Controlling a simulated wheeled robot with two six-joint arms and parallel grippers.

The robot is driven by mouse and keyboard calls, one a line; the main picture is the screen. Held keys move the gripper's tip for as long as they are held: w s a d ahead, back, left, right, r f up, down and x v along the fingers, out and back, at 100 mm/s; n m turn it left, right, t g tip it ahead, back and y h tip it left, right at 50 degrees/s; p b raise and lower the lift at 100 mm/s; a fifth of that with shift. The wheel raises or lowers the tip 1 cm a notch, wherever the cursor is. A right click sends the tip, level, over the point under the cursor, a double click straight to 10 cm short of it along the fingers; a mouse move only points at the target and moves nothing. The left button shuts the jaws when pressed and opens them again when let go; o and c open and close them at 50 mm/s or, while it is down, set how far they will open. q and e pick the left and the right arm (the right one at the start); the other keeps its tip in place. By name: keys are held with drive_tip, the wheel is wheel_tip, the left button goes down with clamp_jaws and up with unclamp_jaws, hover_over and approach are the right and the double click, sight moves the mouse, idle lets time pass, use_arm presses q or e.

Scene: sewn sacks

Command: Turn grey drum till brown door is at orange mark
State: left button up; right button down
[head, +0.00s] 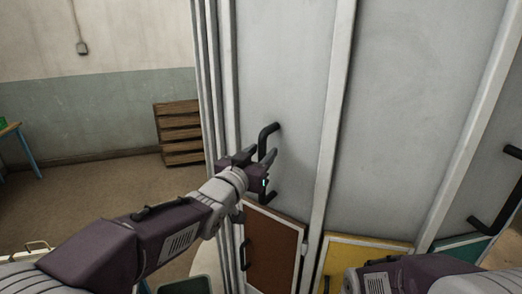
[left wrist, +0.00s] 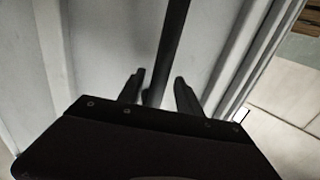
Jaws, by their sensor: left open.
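The grey drum (head: 285,70) fills the middle and right of the head view, with upright pale ribs between its panels. A brown door (head: 272,250) with a black handle is low on the drum, left of a yellow door (head: 365,257). My left gripper (head: 262,160) is open at a black bar handle (head: 268,130) above the brown door. In the left wrist view, the handle bar (left wrist: 172,50) runs between the two open fingers (left wrist: 158,90); I cannot tell whether they touch it. My right arm shows at lower right, its gripper out of view. I see no orange mark.
A teal door (head: 460,247) and another black handle (head: 478,222) are on the drum at right. A brown slatted wooden stack (head: 180,134) stands by the back wall. A blue-legged table (head: 25,152) is at far left. The floor between is clear.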

use_arm(q)
drive_tip(key=shift+s, duration=0.1)
drive_tip(key=shift+d, duration=0.15)
drive_tip(key=shift+c, duration=1.2)
drive_tip(key=c, duration=0.5)
clamp_jaws()
drive_tip(key=shift+f, duration=0.1)
